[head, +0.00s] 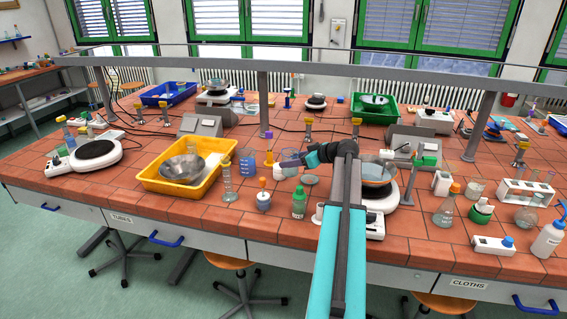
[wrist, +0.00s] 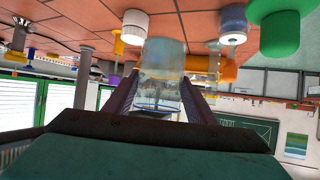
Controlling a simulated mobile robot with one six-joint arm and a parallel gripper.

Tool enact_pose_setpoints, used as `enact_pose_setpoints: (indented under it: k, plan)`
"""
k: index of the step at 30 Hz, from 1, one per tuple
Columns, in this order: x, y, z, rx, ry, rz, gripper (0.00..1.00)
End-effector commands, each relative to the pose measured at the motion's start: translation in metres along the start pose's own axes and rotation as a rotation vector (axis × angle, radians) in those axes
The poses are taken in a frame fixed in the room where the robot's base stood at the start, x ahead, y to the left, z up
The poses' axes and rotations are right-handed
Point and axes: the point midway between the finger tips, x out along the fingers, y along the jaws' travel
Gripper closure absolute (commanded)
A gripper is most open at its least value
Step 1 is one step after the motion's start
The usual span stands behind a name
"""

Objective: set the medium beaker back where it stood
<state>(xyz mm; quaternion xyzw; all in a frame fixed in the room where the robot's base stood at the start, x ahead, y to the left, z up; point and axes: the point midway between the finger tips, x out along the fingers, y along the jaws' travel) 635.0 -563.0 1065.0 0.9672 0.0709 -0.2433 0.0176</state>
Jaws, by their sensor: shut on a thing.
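The medium beaker, a clear glass one (wrist: 163,62), is between the two fingers of my gripper (wrist: 160,100) in the wrist view, which shows the bench upside down. The fingers are shut on its sides. In the head view my gripper (head: 294,162) reaches left from the teal arm, over the middle of the bench. The beaker (head: 288,157) is small and partly hidden by the fingers there. I cannot tell how far its base is from the tiles.
A blue beaker (head: 247,166) and a glass cylinder (head: 227,184) stand left of my gripper. A green-capped bottle (head: 299,204) and an orange-topped bottle (head: 263,200) stand in front. The yellow tray (head: 158,184) is farther left. A hotplate with a bowl (head: 377,178) is at right.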

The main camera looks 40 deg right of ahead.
Motion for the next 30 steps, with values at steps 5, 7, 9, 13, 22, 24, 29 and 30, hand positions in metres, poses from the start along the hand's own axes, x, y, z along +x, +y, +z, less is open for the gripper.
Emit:
enact_pose_setpoints:
  k: [5, 7, 9, 13, 22, 24, 29, 30]
  plan:
    - [0.009, -0.003, 0.012, -0.001, 0.000, -0.003, 1.00]
    - [0.011, -0.004, 0.015, -0.001, 0.000, -0.004, 1.00]
    - [0.013, -0.004, 0.017, -0.003, 0.000, -0.004, 1.00]
    - [0.015, -0.006, 0.016, -0.005, 0.000, -0.007, 1.00]
    - [0.017, -0.009, 0.015, -0.006, 0.000, -0.010, 1.00]
    - [0.018, -0.009, 0.017, -0.006, 0.000, -0.011, 1.00]
    - [0.021, -0.009, 0.022, -0.006, 0.000, -0.011, 1.00]
    - [0.023, -0.009, 0.024, -0.006, 0.000, -0.011, 1.00]
